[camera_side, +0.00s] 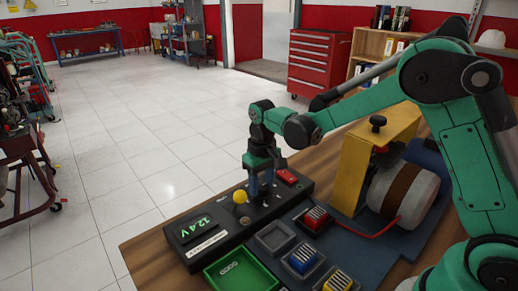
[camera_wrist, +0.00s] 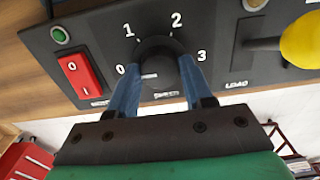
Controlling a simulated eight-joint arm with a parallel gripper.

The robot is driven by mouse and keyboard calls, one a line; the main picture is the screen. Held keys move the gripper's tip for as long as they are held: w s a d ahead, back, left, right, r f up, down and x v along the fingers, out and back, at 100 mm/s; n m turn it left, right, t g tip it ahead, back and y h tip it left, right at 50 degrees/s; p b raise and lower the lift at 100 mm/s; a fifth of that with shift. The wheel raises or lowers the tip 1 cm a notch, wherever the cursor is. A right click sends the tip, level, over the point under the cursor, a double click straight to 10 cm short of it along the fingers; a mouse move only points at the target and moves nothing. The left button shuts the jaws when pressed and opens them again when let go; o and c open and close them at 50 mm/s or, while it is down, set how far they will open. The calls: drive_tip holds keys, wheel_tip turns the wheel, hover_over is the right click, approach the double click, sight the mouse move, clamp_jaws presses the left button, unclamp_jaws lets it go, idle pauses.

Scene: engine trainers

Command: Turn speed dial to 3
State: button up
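The speed dial (camera_wrist: 158,52) is a round black knob on a dark control panel (camera_wrist: 222,65). White marks 0, 1, 2 and 3 stand around it in the wrist view. My gripper (camera_wrist: 160,68) has its two blue fingers on either side of the dial, and they appear to touch it. In the side view my gripper (camera_side: 261,194) points down onto the panel, and the fingers hide most of the dial.
Beside the dial are a red rocker switch (camera_wrist: 81,74), a green button (camera_wrist: 60,35) and a yellow-knobbed load lever (camera_wrist: 302,40). A green tray (camera_side: 243,267), colored blocks and a yellow-framed motor (camera_side: 405,192) sit nearby on the wooden bench.

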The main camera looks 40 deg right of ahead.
clamp_jaws()
